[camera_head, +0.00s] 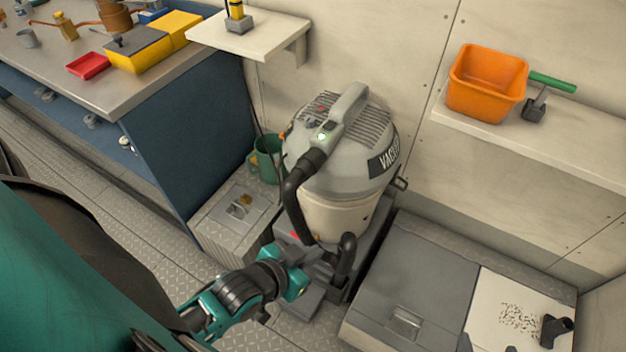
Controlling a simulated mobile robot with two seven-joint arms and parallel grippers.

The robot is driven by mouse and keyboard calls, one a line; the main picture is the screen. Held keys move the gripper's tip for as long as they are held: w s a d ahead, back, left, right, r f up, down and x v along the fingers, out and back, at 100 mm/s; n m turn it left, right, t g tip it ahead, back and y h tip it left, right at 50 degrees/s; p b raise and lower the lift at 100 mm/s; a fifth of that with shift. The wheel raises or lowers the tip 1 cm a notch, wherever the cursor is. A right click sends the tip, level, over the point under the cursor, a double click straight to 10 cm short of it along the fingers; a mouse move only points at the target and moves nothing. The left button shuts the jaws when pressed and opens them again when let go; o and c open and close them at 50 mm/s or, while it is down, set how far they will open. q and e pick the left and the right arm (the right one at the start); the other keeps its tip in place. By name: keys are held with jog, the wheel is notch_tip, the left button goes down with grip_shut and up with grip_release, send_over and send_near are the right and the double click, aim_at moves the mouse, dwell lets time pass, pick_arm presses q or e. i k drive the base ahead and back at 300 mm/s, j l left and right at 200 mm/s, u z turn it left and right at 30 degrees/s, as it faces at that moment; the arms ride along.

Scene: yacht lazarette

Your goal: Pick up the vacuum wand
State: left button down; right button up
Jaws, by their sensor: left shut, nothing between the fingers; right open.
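The grey and cream vacuum (340,150) stands upright in the middle, with a black hose (293,195) running down its front. A short upright black tube (346,255) stands in front of it; I cannot tell whether it is the wand. A black nozzle-like piece (556,330) lies on the white panel at the lower right and may belong to the wand. My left gripper (300,283) is low in front of the vacuum, shut and empty. Dark tips at the bottom edge look like my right gripper (488,347), open, mostly cut off by the frame.
A grey hatch box (415,270) and a white panel (500,290) with dark crumbs are at the lower right. An orange bin (487,83) and a green-handled tool (550,82) sit on the right shelf.

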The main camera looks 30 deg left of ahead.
aim_at(338, 283)
jog(key=j+u, duration=0.1)
jog(key=u, duration=0.45)
jog(key=j+z, duration=0.65)
jog(key=j, duration=0.2)
jog(key=j+z, duration=0.35)
jog(key=k+j, duration=0.1)
jog(key=k, duration=0.35)
